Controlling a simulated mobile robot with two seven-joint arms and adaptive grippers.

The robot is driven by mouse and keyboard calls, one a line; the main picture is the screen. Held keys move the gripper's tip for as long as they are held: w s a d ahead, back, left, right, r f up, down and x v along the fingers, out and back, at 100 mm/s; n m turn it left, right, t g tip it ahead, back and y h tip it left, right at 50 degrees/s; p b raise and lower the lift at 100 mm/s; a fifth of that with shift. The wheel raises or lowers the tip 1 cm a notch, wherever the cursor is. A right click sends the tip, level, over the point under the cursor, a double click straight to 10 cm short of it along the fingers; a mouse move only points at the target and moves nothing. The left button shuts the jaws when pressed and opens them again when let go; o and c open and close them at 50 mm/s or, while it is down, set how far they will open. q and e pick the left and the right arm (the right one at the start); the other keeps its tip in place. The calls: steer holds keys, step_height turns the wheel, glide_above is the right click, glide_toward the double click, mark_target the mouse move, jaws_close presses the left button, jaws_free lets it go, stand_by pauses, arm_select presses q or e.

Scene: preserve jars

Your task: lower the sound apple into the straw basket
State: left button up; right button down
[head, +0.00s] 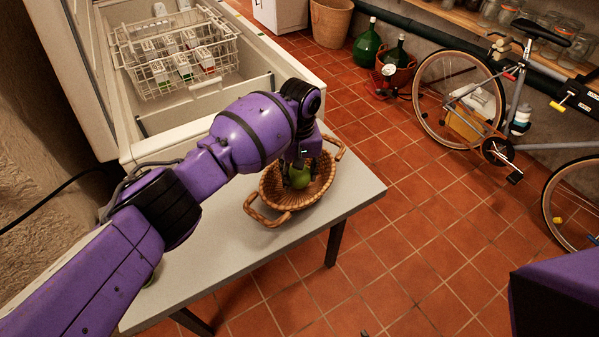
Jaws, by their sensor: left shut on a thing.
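The straw basket (318,187) is a round woven bowl with two looped handles, standing on the grey table near its right end. My left gripper (298,165) points down into the basket and is shut on a green apple (299,178). The apple is within the outline of the basket; I cannot tell whether it touches the basket's bottom. The fingers are largely hidden by my purple left arm. My right gripper is not in view; only a purple part of mine shows at the lower right.
The grey table (220,262) has bare room left of the basket. An open chest freezer (285,72) with a white wire basket (180,60) stands behind it. A bicycle (500,110), green demijohns (367,45) and a wicker bin (331,22) stand farther back on the tiled floor.

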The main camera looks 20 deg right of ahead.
arm_select(q)
steer(key=shift+f+b, duration=0.3)
steer(key=shift+f, duration=0.75)
stand_by(0.4)
steer(key=o, duration=1.3)
